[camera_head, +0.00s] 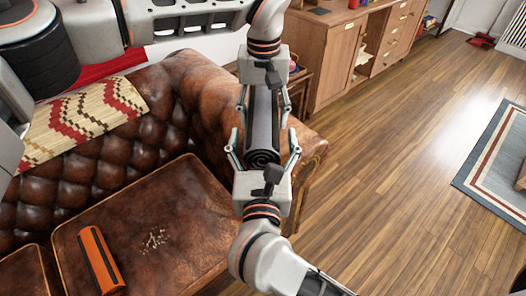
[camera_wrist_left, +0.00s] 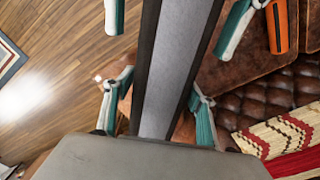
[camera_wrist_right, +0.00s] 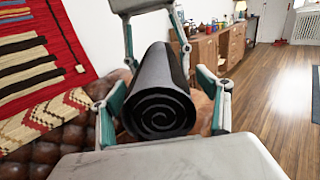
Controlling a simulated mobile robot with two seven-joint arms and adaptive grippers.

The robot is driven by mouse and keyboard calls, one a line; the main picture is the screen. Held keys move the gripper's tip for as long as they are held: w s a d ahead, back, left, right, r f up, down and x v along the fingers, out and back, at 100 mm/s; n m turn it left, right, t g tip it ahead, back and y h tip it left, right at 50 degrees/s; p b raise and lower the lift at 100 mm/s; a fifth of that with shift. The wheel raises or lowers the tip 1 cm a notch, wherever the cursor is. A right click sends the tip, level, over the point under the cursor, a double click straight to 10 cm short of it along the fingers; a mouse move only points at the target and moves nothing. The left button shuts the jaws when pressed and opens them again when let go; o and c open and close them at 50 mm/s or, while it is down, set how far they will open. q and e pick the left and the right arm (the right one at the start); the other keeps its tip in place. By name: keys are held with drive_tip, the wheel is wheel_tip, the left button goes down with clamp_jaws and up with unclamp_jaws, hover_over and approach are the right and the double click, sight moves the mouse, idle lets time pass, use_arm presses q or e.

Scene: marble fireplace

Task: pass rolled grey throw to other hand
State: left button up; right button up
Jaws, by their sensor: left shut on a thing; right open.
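The rolled grey throw (camera_head: 262,125) is a dark grey cylinder held in the air above the sofa's arm. Its spiral end (camera_wrist_right: 160,112) faces my right wrist camera. My left gripper (camera_head: 263,102) is shut on the throw at its far part; the throw also fills the middle of the left wrist view (camera_wrist_left: 172,75). My right gripper (camera_head: 263,148) is open at the near end, one finger on each side of the roll. In the right wrist view the right fingers (camera_wrist_right: 162,108) flank the spiral end, and whether they touch it is unclear.
A brown leather sofa (camera_head: 185,220) lies below and left, with an orange object (camera_head: 101,260) and small crumbs (camera_head: 155,240) on its seat. A patterned blanket (camera_head: 80,120) covers its back. A wooden cabinet (camera_head: 335,62) stands behind. Open wooden floor (camera_head: 400,140) lies right, with a rug (camera_head: 495,165).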

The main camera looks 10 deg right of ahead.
drive_tip(key=shift+w+d, duration=0.1)
drive_tip(key=shift+w, duration=0.55)
drive_tip(key=c, duration=1.2)
use_arm(q)
drive_tip(key=o, duration=1.4)
drive_tip(key=shift+c, duration=0.2)
